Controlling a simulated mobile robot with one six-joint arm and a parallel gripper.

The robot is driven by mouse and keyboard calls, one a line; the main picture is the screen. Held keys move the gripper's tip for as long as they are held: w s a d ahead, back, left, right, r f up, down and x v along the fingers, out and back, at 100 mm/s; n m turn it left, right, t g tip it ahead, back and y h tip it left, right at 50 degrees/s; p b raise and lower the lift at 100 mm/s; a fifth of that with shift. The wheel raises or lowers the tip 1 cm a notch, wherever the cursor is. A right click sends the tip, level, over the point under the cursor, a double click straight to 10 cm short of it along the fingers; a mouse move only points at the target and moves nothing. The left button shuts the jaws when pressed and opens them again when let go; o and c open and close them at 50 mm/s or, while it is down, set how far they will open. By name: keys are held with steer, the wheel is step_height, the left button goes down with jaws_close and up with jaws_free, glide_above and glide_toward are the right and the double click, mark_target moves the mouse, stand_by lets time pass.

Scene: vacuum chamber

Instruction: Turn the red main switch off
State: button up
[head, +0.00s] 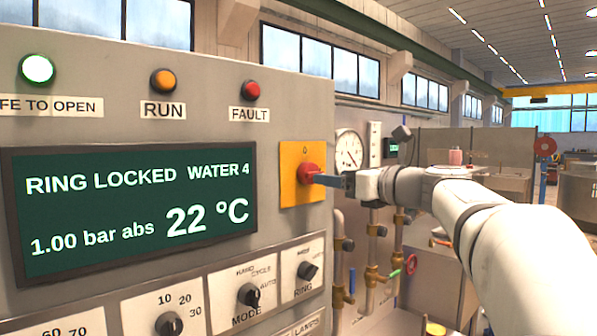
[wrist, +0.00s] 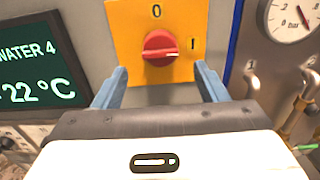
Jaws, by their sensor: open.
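The red main switch (head: 307,173) is a round knob on a yellow plate (head: 290,192) at the right side of the grey panel. In the wrist view the red knob (wrist: 158,49) has its white mark pointing right, to the "I"; the "0" is above it on the yellow plate (wrist: 124,27). My gripper (wrist: 161,68) is open, its two blue fingers spread to either side below the knob, with nothing between them. In the head view my gripper (head: 325,180) comes from the right, close to the knob; I cannot tell whether it touches.
A dark green display (head: 130,205) reads "RING LOCKED", "WATER 4", "1.00 bar abs" and "22 °C". MODE (head: 249,295) and RING (head: 307,271) knobs sit below the switch. A pressure gauge (head: 348,150) and pipes with brass fittings (head: 372,275) stand right of the panel. The green SAFE TO OPEN lamp (head: 38,69) looks lit.

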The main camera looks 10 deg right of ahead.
mark_target(311, 174)
steer(key=p+x, duration=0.1)
steer(key=x, duration=0.5)
steer(key=shift+f, duration=0.1)
steer(key=shift+c, duration=0.4)
steer(key=shift+a, duration=0.1)
steer(key=c, duration=0.9)
steer(key=shift+w, duration=0.1)
